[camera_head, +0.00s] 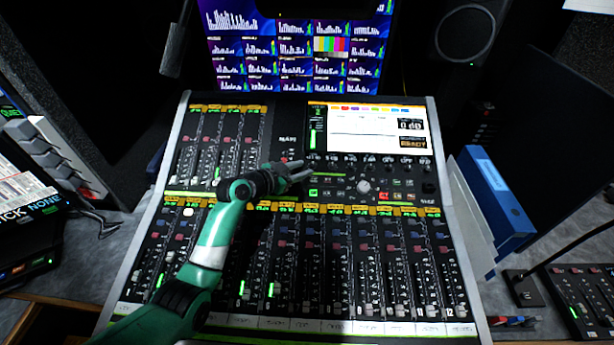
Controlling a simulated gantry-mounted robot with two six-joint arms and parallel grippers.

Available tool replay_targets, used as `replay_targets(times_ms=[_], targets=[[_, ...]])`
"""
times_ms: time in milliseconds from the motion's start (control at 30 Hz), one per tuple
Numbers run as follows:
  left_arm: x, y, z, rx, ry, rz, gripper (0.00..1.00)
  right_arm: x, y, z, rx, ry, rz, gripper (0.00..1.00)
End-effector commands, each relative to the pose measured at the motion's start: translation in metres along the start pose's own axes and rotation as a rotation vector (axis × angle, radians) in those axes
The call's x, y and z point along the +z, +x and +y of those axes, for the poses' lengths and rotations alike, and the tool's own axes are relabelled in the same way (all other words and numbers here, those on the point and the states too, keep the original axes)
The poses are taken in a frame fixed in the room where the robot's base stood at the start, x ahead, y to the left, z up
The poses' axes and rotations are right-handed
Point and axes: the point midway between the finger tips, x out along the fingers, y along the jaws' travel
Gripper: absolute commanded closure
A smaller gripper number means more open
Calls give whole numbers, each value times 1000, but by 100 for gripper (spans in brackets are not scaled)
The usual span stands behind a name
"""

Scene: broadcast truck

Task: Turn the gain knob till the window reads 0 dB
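The mixing console (186,130) fills the middle of the view. On its lit screen (362,128), a dark window (410,124) at the right shows small characters that look like "0 dB". A box below it (412,143) looks like "READY". A row of small dark knobs (370,162) runs under the screen, and a larger pale round knob (363,186) sits below the row. I cannot tell which is the gain knob. My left gripper (306,169) is over the console, left of the row, its fingers slightly apart with nothing visible between them. Contact with a knob is unclear. My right gripper is not in view.
Channel faders (385,285) spread across the console's lower part, partly under my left arm. A monitor wall (290,50) and a speaker (466,35) stand behind. Blue binders (497,195) and a small panel (585,295) are at the right.

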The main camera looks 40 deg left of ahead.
Motion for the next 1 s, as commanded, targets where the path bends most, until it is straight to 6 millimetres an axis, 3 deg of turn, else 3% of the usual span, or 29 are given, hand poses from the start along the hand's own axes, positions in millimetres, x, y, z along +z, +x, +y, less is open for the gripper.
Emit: replay_targets(times_ms=[200,533,767,1000], targets=[[0,26,0,1,1,0,63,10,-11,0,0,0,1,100],[-2,29,0,0,1,1,63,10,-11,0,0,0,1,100],[-1,29,0,0,1,1,100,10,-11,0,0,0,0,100],[-1,29,0,0,0,1,100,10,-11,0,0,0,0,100]])
